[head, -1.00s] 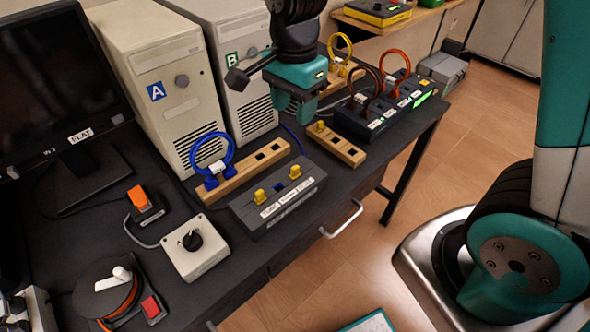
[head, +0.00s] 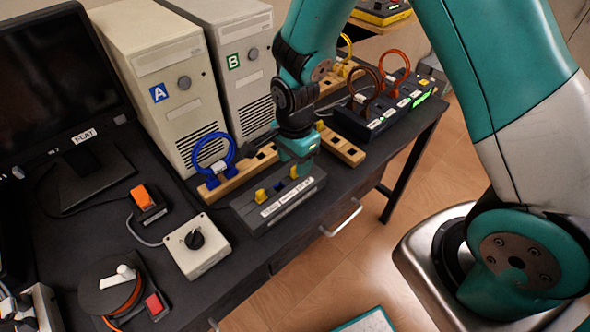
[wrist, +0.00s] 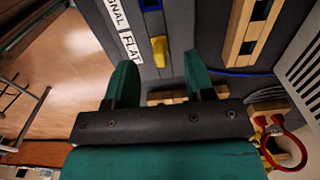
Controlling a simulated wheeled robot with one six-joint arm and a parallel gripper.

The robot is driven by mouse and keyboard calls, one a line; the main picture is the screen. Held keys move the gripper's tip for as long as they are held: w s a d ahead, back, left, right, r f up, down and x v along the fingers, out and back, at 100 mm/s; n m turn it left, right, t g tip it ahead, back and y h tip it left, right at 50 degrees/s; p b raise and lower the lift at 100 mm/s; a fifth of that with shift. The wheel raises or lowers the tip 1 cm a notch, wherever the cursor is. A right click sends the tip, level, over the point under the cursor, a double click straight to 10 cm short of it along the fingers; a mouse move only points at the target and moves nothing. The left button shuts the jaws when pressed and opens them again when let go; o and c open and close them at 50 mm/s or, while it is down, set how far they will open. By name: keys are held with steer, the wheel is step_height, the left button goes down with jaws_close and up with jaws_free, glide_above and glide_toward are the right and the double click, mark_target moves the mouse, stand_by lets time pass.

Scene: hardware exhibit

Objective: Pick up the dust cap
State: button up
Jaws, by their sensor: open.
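Small yellow dust caps sit on a dark labelled port box (head: 285,208) on the bench. One yellow cap (head: 261,195) is at the box's left part. Another yellow cap (head: 293,172) is at its right part, partly hidden by my gripper (head: 298,166) in the head view. In the wrist view this right cap (wrist: 159,50) shows beside the "FLAT" label, in line with the gap between my open fingers (wrist: 160,62). The fingers are on either side of it and hold nothing. I cannot tell how high they are above it.
A wooden rail (head: 232,180) with a blue cable loop (head: 213,152) lies behind the box. A dark unit (head: 365,125) with brown and orange loops is to the right. Computer towers (head: 165,80) stand behind. A grey switch box (head: 197,245) is at left.

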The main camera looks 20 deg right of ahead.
steer(key=shift+f, duration=1.6)
jaws_close()
steer(key=shift+r, duration=0.1)
